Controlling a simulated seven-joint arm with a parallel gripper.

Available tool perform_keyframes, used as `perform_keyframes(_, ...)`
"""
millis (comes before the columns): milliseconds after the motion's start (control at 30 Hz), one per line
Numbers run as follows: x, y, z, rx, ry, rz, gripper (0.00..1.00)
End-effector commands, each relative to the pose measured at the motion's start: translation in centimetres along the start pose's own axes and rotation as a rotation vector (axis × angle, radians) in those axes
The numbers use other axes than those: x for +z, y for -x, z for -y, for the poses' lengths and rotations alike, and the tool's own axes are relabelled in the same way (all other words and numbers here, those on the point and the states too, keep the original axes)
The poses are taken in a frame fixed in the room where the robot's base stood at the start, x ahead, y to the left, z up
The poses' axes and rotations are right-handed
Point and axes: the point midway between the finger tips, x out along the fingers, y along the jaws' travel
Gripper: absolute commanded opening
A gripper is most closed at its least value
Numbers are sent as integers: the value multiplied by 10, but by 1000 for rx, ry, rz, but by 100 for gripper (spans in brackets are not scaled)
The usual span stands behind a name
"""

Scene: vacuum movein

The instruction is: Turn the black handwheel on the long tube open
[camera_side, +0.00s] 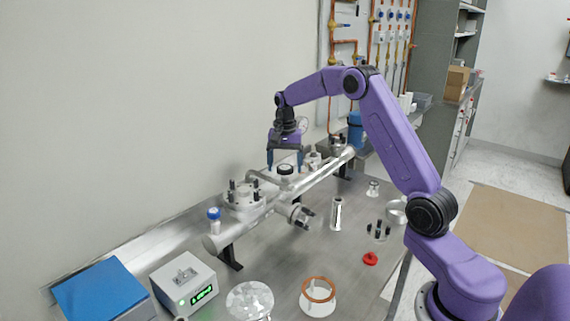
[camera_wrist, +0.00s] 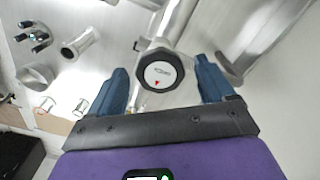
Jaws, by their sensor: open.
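The long metal tube (camera_side: 322,174) runs diagonally across the bench on dark supports. The black handwheel (camera_side: 286,169) sits on top of it. In the wrist view the handwheel (camera_wrist: 160,71) has a black faceted rim and a white face with a small red mark near its lower edge. My gripper (camera_side: 285,166) points down at the handwheel. Its blue fingers are open and stand on either side of the wheel in the wrist view (camera_wrist: 162,70), with a gap on each side. How far down they reach around the wheel is hard to tell.
A flanged fitting (camera_side: 244,194) and a blue-capped part (camera_side: 214,213) stand on the tube's near end. A grey box with a green display (camera_side: 184,281), a blue box (camera_side: 104,291), a red part (camera_side: 370,258) and loose metal fittings (camera_side: 336,213) lie on the bench.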

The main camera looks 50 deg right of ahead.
Motion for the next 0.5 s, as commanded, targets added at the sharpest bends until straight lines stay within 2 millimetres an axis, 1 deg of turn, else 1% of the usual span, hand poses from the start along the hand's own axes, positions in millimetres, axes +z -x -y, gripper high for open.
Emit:
perform_keyframes(133, 0, 0, 0, 0, 0, 0, 82)
perform_keyframes(167, 0, 0, 0, 0, 0, 0, 76)
perform_keyframes(200, 0, 0, 0, 0, 0, 0, 63)
perform_keyframes(267, 0, 0, 0, 0, 0, 0, 43)
perform_keyframes(300, 0, 0, 0, 0, 0, 0, 30)
perform_keyframes(333, 0, 0, 0, 0, 0, 0, 26)
perform_keyframes(500, 0, 0, 0, 0, 4, 0, 26)
